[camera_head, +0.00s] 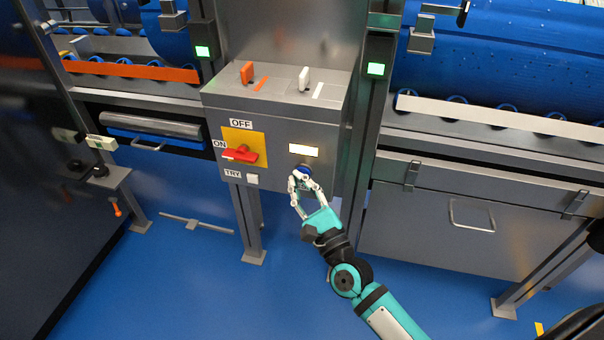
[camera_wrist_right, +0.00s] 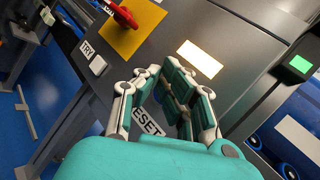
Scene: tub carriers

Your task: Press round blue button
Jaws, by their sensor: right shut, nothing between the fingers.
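The round blue button (camera_head: 304,170) is on the front of the grey control box (camera_head: 280,130), below a lit pale panel (camera_head: 304,150). My right gripper (camera_head: 301,178) is shut and empty, with its fingertips at the button's lower edge, covering part of it. I cannot tell whether they touch it. My left gripper is not in view.
A red rotary switch (camera_head: 240,154) on a yellow plate, marked OFF, ON and TRY, is left of the button. A small white square button (camera_head: 253,179) sits by TRY. Orange (camera_head: 247,72) and white (camera_head: 304,78) levers stand on top. Blue floor lies open below.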

